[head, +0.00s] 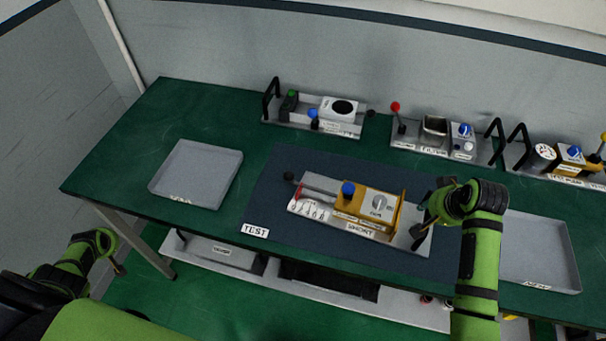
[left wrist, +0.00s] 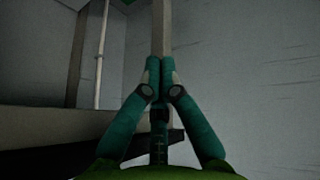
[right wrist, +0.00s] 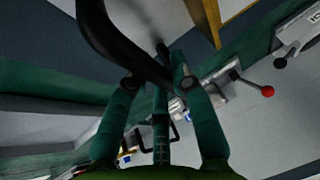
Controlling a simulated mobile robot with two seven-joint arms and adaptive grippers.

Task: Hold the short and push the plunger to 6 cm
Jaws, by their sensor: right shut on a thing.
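The short (head: 345,231) is a light metal unit labelled SHORT on the dark mat. It carries a yellow block with a dial (head: 379,204) and a blue knob (head: 348,188). The plunger's dark ball knob (head: 289,176) sticks out at its left end, beside a marked scale (head: 309,209) too small to read. My right gripper (head: 431,213) is shut on the short's black handle at its right end. In the right wrist view the curved black handle (right wrist: 118,42) passes between the fingers. My left gripper (head: 115,257) is off the table's front left, its fingers (left wrist: 160,66) together and empty.
An empty grey tray (head: 198,172) lies left of the mat, and another tray (head: 540,252) lies right, partly behind my right arm. Several handled units (head: 318,116) stand along the back. A TEST label (head: 255,230) marks the mat's front left. A lower shelf (head: 215,252) holds more things.

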